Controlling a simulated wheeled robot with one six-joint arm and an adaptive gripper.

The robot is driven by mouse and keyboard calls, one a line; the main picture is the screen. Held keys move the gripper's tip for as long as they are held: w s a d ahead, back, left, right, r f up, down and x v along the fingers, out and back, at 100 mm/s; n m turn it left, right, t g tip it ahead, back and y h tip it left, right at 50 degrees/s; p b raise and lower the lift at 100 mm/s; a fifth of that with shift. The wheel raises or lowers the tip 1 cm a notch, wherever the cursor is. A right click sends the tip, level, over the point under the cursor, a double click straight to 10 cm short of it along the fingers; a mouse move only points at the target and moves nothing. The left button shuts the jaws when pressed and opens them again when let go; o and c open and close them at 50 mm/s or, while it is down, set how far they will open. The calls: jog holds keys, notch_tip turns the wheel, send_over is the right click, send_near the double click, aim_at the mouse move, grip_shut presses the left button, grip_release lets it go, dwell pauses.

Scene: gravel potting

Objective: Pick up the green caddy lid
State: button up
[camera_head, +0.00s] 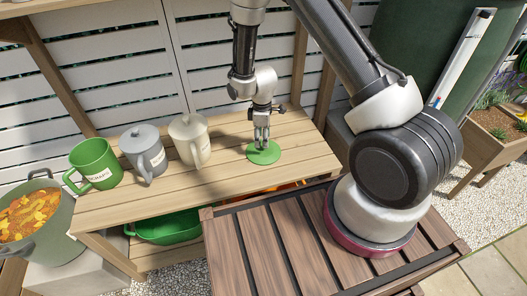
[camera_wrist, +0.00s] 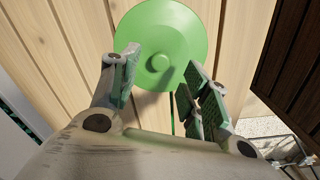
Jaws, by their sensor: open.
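The green caddy lid (camera_head: 264,155) is a round disc lying flat on the wooden bench top. The wrist view shows the lid (camera_wrist: 160,25) with a small round knob (camera_wrist: 160,62) at its middle. My gripper (camera_head: 262,142) points down over the lid. In the wrist view my gripper (camera_wrist: 155,90) is open, one finger on each side below the knob, with nothing between the fingers. I cannot tell how high the fingertips are above the lid.
A green caddy (camera_head: 93,163), a grey caddy (camera_head: 144,152) with a lid and a cream caddy (camera_head: 190,139) with a lid stand in a row at left on the bench (camera_head: 225,172). A bucket (camera_head: 58,237) of leaves is at far left. A green tub (camera_head: 165,228) sits below.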

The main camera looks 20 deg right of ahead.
jog(key=f, duration=0.4)
jog(key=shift+s+d+f, duration=0.1)
jog(key=shift+d+f, duration=0.1)
jog(key=shift+f, duration=0.05)
grip_shut()
jog(key=shift+r, duration=0.2)
